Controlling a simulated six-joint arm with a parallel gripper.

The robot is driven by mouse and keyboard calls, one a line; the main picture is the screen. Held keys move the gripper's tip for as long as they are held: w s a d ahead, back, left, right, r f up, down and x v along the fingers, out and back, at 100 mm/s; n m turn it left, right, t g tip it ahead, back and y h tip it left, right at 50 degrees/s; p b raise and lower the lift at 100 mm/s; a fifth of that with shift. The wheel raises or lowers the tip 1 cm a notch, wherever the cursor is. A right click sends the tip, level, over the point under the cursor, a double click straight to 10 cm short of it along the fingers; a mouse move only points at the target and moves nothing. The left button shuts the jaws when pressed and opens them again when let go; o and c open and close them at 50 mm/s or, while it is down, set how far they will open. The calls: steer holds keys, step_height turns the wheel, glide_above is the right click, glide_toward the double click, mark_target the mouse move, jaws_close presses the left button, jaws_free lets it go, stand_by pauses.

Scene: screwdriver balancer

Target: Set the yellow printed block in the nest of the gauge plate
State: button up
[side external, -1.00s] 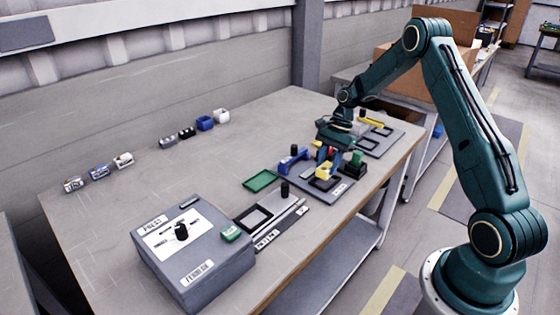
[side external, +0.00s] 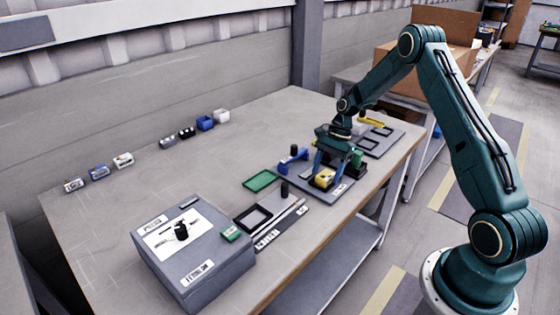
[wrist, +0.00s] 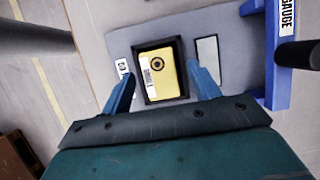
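The yellow printed block (side external: 324,178) sits in the dark-rimmed nest of the grey gauge plate (side external: 289,180). In the wrist view the block (wrist: 161,75) lies flat inside the black frame of the nest (wrist: 183,97), its round dark mark and printed label facing up. My gripper (wrist: 161,88) is open above the plate. Its blue fingers stand on either side of the nest, with visible gaps between them and the block. In the side view my gripper (side external: 331,172) is right over the block and partly hides the plate.
A blue bracket marked GAUGE (wrist: 277,75) and a black post (wrist: 300,54) stand close to the right finger.

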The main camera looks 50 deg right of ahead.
stand_by(0.3)
steer(key=v, duration=1.4)
stand_by(0.3)
step_height(320, 180, up, 5)
steer(key=shift+f, duration=0.1)
stand_by(0.6)
stand_by(0.5)
